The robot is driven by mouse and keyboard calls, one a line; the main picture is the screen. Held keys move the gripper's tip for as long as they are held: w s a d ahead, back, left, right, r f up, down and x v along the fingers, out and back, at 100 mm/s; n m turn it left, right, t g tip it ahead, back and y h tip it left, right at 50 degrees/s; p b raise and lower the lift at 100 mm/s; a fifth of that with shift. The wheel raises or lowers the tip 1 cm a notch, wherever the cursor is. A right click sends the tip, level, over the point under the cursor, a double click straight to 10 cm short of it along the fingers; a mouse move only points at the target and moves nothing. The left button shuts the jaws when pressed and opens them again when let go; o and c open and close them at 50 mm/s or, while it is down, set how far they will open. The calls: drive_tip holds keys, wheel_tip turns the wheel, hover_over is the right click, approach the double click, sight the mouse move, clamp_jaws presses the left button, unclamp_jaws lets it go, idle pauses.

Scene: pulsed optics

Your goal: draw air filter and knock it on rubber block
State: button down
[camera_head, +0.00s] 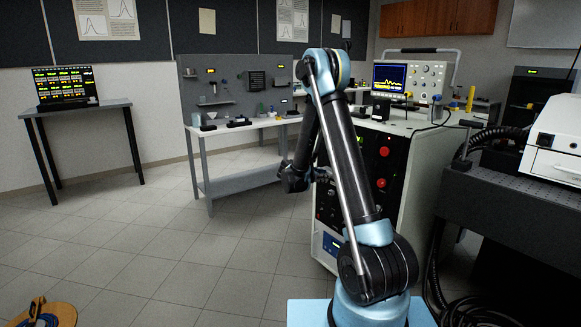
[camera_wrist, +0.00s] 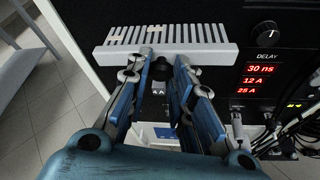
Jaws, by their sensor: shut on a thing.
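A pale slatted panel (camera_wrist: 215,34), which looks like the air filter, lies against the black rack front at the top of the wrist view. My gripper (camera_wrist: 166,58) has its fingertips at the middle of its lower edge and is shut on it. The fingers hide part of that edge. In the head view my gripper (camera_head: 295,178) is at the left front of the white rack (camera_head: 394,180), and the filter is hidden there. I cannot tell which object is the rubber block; small dark items (camera_head: 238,122) lie on the workbench (camera_head: 215,128).
A delay knob (camera_wrist: 265,29) and red readouts (camera_wrist: 260,80) are to the right of the filter, with cables (camera_wrist: 275,140) below. An oscilloscope (camera_head: 405,78) stands on the rack. A dark optical table (camera_head: 500,190) is at right.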

drive_tip(key=shift+a, duration=0.1)
drive_tip(key=shift+s+a, duration=0.75)
drive_tip(key=shift+a, duration=0.2)
drive_tip(key=shift+s+a, duration=0.7)
drive_tip(key=shift+a, duration=0.25)
drive_tip(key=c, duration=1.9)
unclamp_jaws()
drive_tip(key=shift+c, duration=0.2)
clamp_jaws()
drive_tip(key=shift+a, duration=0.1)
drive_tip(key=s+a, duration=0.4)
drive_tip(key=a, duration=0.1)
drive_tip(key=shift+a, duration=0.3)
drive_tip(key=shift+d, duration=0.1)
